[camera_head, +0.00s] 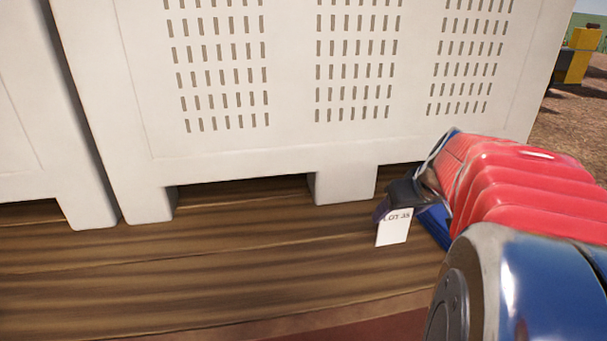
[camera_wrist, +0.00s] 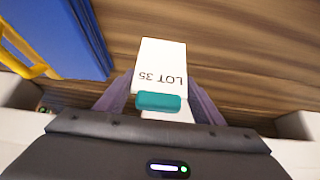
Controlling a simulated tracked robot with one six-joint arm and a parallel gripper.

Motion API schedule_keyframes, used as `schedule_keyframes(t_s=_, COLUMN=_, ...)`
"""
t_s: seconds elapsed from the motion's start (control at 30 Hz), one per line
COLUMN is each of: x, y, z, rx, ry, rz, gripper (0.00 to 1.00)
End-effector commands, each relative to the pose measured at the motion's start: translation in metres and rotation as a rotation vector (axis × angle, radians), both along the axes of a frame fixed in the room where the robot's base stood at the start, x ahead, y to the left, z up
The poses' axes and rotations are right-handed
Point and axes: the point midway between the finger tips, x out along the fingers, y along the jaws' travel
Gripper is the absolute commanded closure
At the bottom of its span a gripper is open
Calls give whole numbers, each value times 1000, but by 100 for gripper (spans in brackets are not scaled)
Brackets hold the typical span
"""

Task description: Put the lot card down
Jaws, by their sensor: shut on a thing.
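The lot card (camera_head: 393,231) is a small white card marked "LOT 35". In the head view it hangs below my gripper (camera_head: 391,204), in front of the white bin's feet and over the wooden boards. My gripper is shut on the card. In the wrist view the card (camera_wrist: 161,62) sticks out past the gripper (camera_wrist: 158,101), its print upside down, with a teal piece lying across it. The fingers cover part of the card's top in the head view. I cannot tell whether the card's lower edge touches the boards.
A large white slotted bin (camera_head: 290,145) stands on the wooden deck (camera_head: 200,275), with a second white bin (camera_head: 22,130) to its left. In the wrist view a blue panel (camera_wrist: 62,35) and a yellow bar (camera_wrist: 22,48) are at upper left.

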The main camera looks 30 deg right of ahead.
Motion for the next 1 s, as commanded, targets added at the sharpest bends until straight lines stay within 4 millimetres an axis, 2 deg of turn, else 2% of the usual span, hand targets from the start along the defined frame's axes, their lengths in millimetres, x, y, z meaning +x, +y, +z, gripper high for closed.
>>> schedule_keyframes(t_s=0.27, x=0, y=0, z=0, rx=-1, ry=-1, rz=-1, gripper=60)
schedule_keyframes(t_s=0.3, x=0, y=0, z=-1, rx=-1, ry=-1, rz=-1, gripper=37)
schedule_keyframes(t_s=0.57, x=0, y=-1, z=-1, rx=-1, ry=-1, rz=-1, gripper=19)
schedule_keyframes(t_s=0.83, x=0, y=-1, z=0, rx=-1, ry=-2, rz=-3, gripper=19)
schedule_keyframes(t_s=1.0, x=-5, y=0, z=10, rx=-4, ry=-4, rz=-4, gripper=19)
